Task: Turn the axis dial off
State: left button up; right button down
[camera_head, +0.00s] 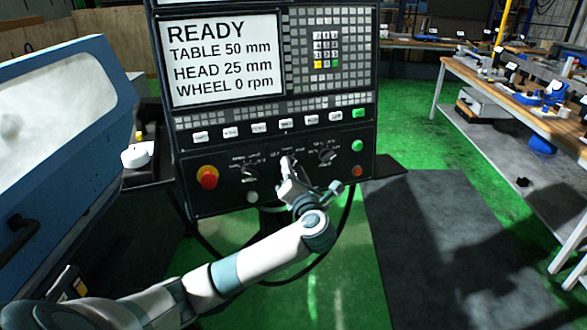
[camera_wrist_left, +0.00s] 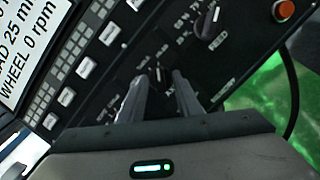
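The control panel (camera_head: 300,183) faces me with three dark dials in its lower row. The middle dial is mostly hidden behind my left gripper (camera_head: 288,164) in the head view. The right dial (camera_head: 326,155) also shows in the left wrist view (camera_wrist_left: 210,22); the left dial (camera_head: 250,165) is clear of the gripper. In the left wrist view, the left gripper's fingers (camera_wrist_left: 159,82) stand apart, at the middle dial. Contact with it is unclear. My right gripper is out of view.
A red knob (camera_head: 207,177) is left of the dials, and a green button (camera_head: 357,146) and an orange button (camera_head: 357,171) are to the right. The screen (camera_head: 222,60) reads READY, WHEEL 0 rpm. A workbench (camera_head: 515,95) stands at the right, beyond open floor.

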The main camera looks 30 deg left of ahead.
pick_arm(q)
jog(key=shift+c, duration=0.7)
grip_shut()
